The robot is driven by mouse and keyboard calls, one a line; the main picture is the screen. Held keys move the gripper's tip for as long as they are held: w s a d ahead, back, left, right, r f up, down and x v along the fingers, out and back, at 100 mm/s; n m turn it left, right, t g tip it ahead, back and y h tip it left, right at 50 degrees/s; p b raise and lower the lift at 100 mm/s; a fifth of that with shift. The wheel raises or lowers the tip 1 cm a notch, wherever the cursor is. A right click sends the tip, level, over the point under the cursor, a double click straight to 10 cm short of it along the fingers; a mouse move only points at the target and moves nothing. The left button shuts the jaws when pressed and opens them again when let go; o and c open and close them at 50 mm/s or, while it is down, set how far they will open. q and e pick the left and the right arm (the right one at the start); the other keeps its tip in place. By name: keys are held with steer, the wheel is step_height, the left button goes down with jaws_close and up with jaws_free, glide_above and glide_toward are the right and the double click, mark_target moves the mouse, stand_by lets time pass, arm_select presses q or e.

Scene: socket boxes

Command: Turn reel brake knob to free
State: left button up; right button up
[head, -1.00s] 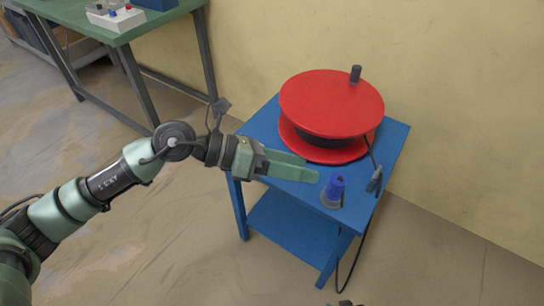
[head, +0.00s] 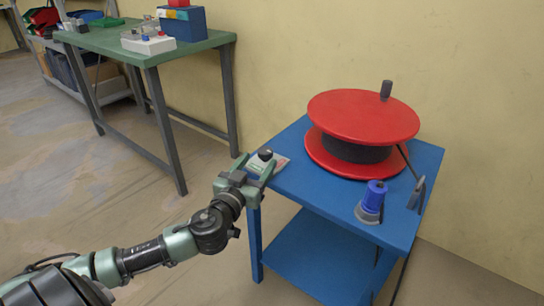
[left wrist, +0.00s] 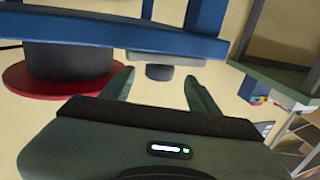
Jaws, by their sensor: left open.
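A black knob (head: 265,154) stands on a small light plate (head: 281,161) at the near left corner of the blue cart's top. I take it for the brake knob; its pointer and markings are too small to read. My left gripper (head: 260,166) is open, with its green fingers on either side of the knob in the head view. In the left wrist view the knob (left wrist: 159,72) shows between the two spread fingers (left wrist: 160,90), with gaps on both sides. I cannot tell how deep it sits between them. My right gripper is not in view.
A red reel (head: 363,115) with dark cable and an upright grip stands on the cart (head: 305,190). A blue connector (head: 373,196) on a grey base and a grey part (head: 417,192) are at its right. A green bench (head: 190,42) stands at the back left.

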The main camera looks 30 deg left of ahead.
mark_target(262, 157)
arm_select(q)
steer(key=shift+w+a, duration=0.15)
steer(key=shift+w, duration=0.8)
steer(key=shift+w+a, duration=0.2)
steer(key=shift+w, duration=0.75)
steer(key=shift+w+a, duration=0.15)
steer(key=shift+w, duration=0.8)
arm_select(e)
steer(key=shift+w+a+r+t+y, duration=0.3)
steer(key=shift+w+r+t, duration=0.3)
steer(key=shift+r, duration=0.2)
arm_select(q)
jaws_close()
